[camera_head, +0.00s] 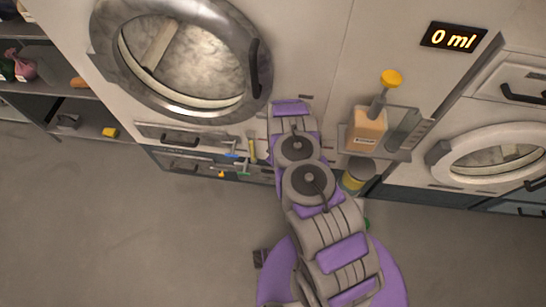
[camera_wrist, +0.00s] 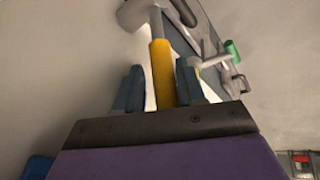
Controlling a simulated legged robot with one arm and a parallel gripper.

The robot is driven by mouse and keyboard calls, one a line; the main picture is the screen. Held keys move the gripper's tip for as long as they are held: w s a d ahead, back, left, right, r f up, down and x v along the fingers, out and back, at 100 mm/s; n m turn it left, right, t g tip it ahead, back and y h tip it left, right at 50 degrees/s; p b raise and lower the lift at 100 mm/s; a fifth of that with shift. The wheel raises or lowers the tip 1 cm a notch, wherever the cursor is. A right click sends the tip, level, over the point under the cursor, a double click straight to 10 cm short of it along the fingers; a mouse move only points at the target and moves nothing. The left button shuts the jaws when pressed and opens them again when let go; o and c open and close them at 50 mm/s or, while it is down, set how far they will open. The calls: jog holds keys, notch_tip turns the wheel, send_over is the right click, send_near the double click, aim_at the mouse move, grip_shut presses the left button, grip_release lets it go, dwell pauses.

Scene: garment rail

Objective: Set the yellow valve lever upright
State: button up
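The yellow valve lever (camera_wrist: 161,72) stands between my gripper's two blue-grey fingers (camera_wrist: 161,84) in the wrist view. A narrow light gap shows on its left side, and the right finger is close against or beside it; contact is unclear. Its far end joins a grey stem and pale pipe fitting (camera_wrist: 138,14). My fingertips are hidden by my own arm in that view.
A green handle (camera_wrist: 233,50) sits to the right on the grey panel. A blue handle (camera_head: 232,155) is near the lever. A soap dispenser (camera_head: 366,128) stands right of my arm, and a round-door machine (camera_head: 185,60) is upper left. The floor (camera_head: 130,230) at left is clear.

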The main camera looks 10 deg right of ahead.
jog(key=shift+w+a, duration=0.1)
jog(key=shift+a, duration=0.1)
jog(key=shift+r, duration=0.2)
jog(key=p+v, duration=0.8)
jog(key=v, duration=0.9)
jog(key=shift+a, duration=0.2)
jog(key=shift+f, duration=0.15)
